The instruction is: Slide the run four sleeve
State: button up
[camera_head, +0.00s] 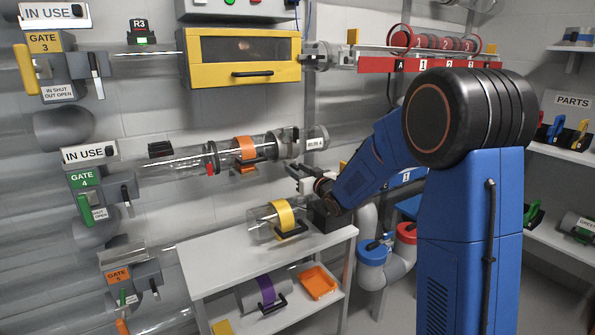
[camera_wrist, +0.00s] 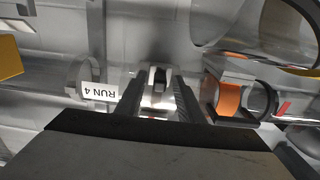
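The run four tube crosses the middle of the head view, with its RUN 4 label (camera_head: 315,144) at the right end. A grey sleeve (camera_head: 285,144) sits on the tube just left of that label. An orange-banded carrier (camera_head: 245,148) with a dark handle is in the clear tube further left. My gripper (camera_head: 304,178) is below the sleeve, reaching up toward it. In the wrist view my gripper's fingers (camera_wrist: 158,98) stand apart, with a silver part with a dark slot between them. I cannot tell whether they touch it. The upside-down RUN 4 label (camera_wrist: 100,91) is at left and the orange carrier (camera_wrist: 229,98) at right.
A white bench (camera_head: 215,257) below holds a yellow-banded carrier (camera_head: 284,214). Its lower shelf has a purple-banded carrier (camera_head: 266,290) and an orange tray (camera_head: 318,283). A yellow-framed box (camera_head: 243,57) is above. Gate 4 (camera_head: 84,178) with an IN USE sign is at left.

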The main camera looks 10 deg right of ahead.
grip_shut()
jog(key=a, duration=0.1)
jog(key=s+a, duration=0.1)
jog(key=a, duration=0.3)
jog(key=shift+s+a, duration=0.1)
jog(key=shift+s, duration=0.2)
grip_release()
jog(key=shift+a, duration=0.15)
jog(key=shift+s, duration=0.1)
jog(key=v, duration=1.7)
